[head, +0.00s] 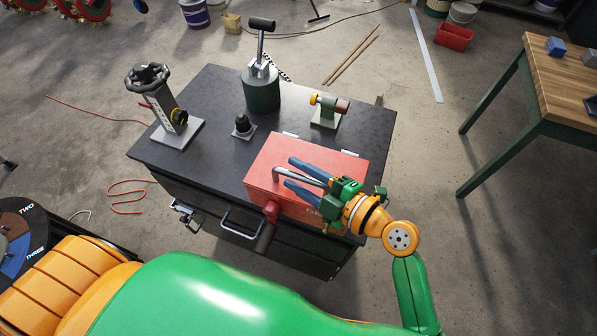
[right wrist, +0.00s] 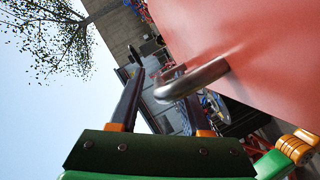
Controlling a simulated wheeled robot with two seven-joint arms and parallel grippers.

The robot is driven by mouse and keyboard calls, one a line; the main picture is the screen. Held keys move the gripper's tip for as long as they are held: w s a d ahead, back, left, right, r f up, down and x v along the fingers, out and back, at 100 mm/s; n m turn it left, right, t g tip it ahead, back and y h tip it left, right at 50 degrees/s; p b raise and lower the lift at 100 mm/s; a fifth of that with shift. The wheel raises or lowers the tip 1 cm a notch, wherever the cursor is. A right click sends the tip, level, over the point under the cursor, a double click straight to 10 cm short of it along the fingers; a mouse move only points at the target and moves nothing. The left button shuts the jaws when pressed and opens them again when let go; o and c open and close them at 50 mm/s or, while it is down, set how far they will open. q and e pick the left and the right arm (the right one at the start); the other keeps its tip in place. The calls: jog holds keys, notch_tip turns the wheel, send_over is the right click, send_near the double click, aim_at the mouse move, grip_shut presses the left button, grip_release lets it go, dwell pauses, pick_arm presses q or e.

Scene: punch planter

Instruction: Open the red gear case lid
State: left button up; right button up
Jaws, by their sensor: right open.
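The red gear case (head: 262,157) sits at the front right of the dark workbench top, and its lid looks shut. A bent grey metal handle (head: 283,172) stands out from the lid. My right gripper (head: 290,171) is over the case, with its two blue fingers open on either side of the handle. In the right wrist view the handle (right wrist: 195,78) comes out of the red lid surface (right wrist: 265,50) and shows between the open fingers (right wrist: 160,85). I cannot tell whether a finger touches it. My left gripper is not in view.
The dark workbench (head: 200,105) also holds a handwheel valve (head: 165,110), a green cylinder with a lever (head: 261,90), a small black knob (head: 242,125) and a small green stand (head: 326,110). A wooden-topped table (head: 560,75) stands at the right, with clear floor between.

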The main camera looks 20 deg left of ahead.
jog(key=shift+d, duration=0.15)
grip_shut()
dwell(1.1)
